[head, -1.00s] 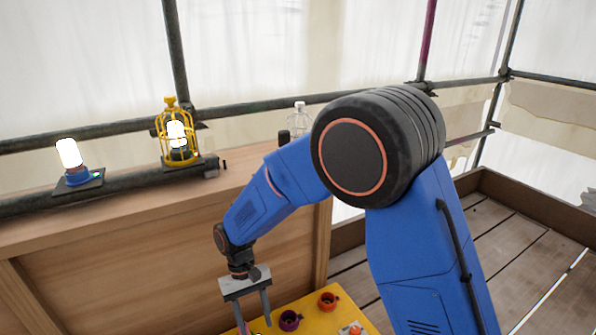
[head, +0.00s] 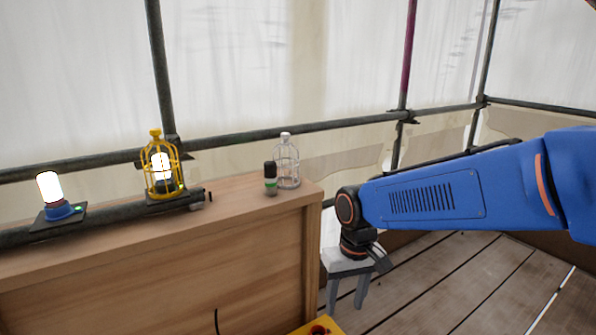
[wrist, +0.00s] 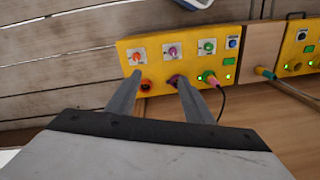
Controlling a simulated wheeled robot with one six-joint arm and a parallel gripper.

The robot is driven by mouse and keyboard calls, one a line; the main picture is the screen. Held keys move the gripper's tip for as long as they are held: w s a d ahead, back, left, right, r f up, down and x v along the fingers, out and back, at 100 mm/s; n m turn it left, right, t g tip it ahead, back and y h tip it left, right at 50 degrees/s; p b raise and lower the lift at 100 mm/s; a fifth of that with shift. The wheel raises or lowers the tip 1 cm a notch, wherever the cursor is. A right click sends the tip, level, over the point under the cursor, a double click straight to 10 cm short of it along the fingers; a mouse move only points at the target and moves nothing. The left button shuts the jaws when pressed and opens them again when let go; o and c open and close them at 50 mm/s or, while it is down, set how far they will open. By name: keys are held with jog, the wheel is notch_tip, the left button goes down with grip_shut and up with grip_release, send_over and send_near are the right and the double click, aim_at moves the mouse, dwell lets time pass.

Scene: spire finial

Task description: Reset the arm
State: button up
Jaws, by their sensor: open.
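My gripper (head: 346,296) is open and empty in the head view, right of the wooden cabinet's end and pointing down over the plank floor. My blue arm reaches to it from the right edge. In the wrist view, the two fingers of my gripper (wrist: 152,98) are spread apart with nothing between them. Beyond the fingertips is a yellow panel (wrist: 188,42) with coloured knobs, round sockets, green lights and a pink-ended plug with a black cable. I cannot tell how far the fingertips are from the panel.
On the wooden cabinet (head: 240,210) stand a clear cage (head: 287,165) and a dark-and-green cylinder (head: 270,180). A yellow cage (head: 153,180) surrounds a lit lamp, and another lit lamp (head: 49,188) stands uncaged at left. Dark rails run behind. The plank floor (head: 470,270) at right looks clear.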

jog(key=s+d+r+m+t, duration=0.1)
jog(key=s+d+r+t, duration=0.1)
jog(key=s+d, duration=0.5)
jog(key=s+d+r+m+t, duration=0.2)
jog(key=s+d, duration=0.5)
jog(key=d, duration=0.4)
jog(key=shift+r+t+h, duration=0.4)
jog(key=shift+r, duration=0.15)
